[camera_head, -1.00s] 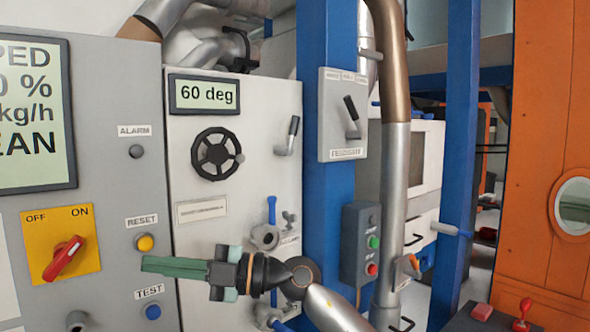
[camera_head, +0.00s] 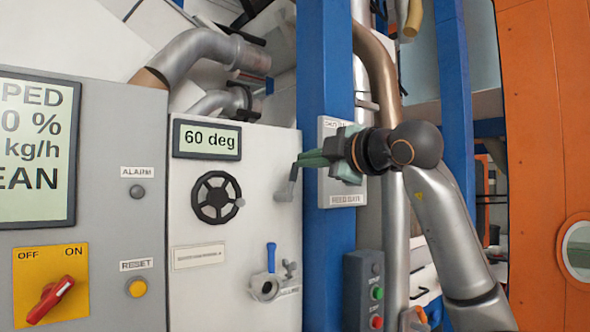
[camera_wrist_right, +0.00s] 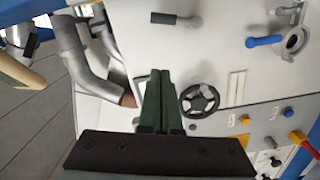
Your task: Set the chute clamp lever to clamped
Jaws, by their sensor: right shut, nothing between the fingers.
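A small lever (camera_head: 287,187) is on the right of the white panel, its grey lower part showing below my right fingertips. The fingers (camera_wrist_right: 162,74) also show in the wrist view. My left gripper is not in view.
A black handwheel (camera_head: 216,198) and a display reading 60 deg (camera_head: 207,140) are left of the lever. A blue-handled valve (camera_head: 268,270) is below. A box labelled FEED GATE (camera_head: 345,200), on the blue post (camera_head: 325,265), is partly behind my gripper.

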